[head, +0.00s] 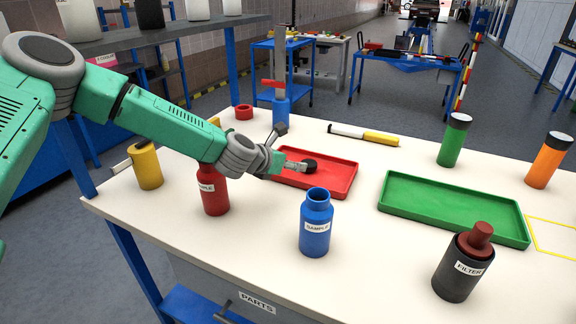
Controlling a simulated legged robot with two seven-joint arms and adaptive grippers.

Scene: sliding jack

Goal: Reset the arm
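My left arm, green with grey joints, reaches in from the left over the white table. Its gripper (294,148) hangs above the near left part of the red tray (335,182), with its two fingers spread apart. One finger points up and away, the other points right over the tray and ends in a black tip. I see nothing held between them. Whether the lower finger touches the tray cannot be told. My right gripper is out of view.
A blue sample bottle (315,228) stands in front of the red tray. A yellow bottle (148,168), a dark filter canister (461,268), a green tray (440,203), green (453,145) and orange (547,165) bottles and a yellow-white rod (365,135) are on the table.

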